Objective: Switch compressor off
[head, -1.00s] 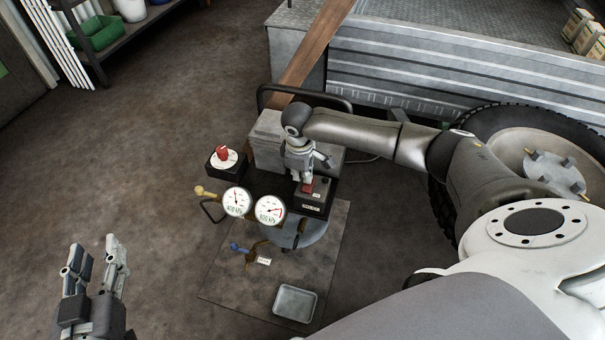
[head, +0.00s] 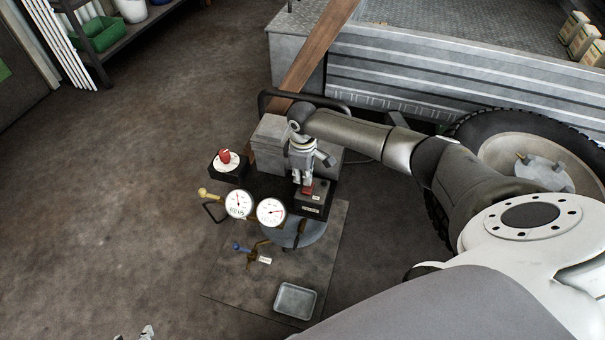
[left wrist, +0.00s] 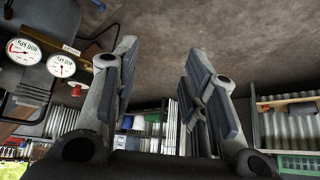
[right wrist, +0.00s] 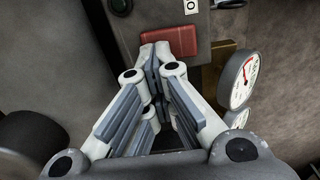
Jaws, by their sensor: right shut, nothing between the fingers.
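The compressor (head: 273,140) stands on a floor mat. Its black switch box (head: 314,211) carries a red rocker switch (head: 307,190), which is also large in the right wrist view (right wrist: 168,42), next to a white label with an O mark. My right gripper (head: 303,184) is shut and empty. In the right wrist view its fingertips (right wrist: 158,52) are right at the red rocker's near edge; whether they press it is unclear. My left gripper (left wrist: 158,70) is open and empty; only its tips show at the head view's bottom edge.
A grey tray (head: 295,301) lies on the mat. A trailer and its wheel (head: 520,150) stand behind at right. Open floor lies left.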

